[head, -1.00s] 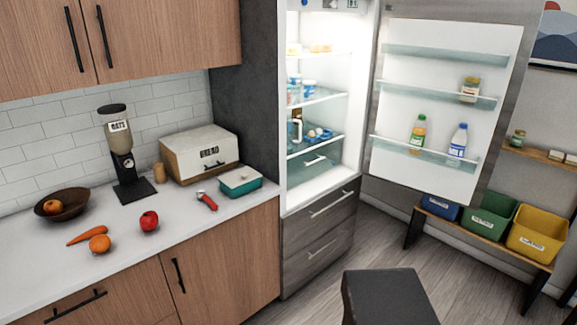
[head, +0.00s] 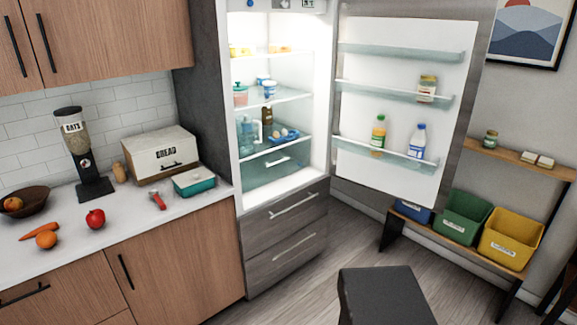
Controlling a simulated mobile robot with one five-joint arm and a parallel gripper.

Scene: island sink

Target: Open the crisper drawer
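The crisper drawer (head: 262,179) is the clear greenish drawer at the bottom of the lit fridge compartment, with a pale bar handle (head: 278,162) on its front. It appears closed. The fridge door (head: 400,110) stands wide open to the right, with bottles and a jar on its shelves. Above the crisper, a glass shelf (head: 284,143) holds a blue tray of eggs and bottles. My gripper is not in view, only a dark part of my own body at the bottom.
Two grey lower drawers (head: 292,228) with bar handles are below the compartment. The counter (head: 120,225) with food and a bread box is on the left. A low bench (head: 458,238) with bins stands on the right. Grey floor in front of the fridge is open.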

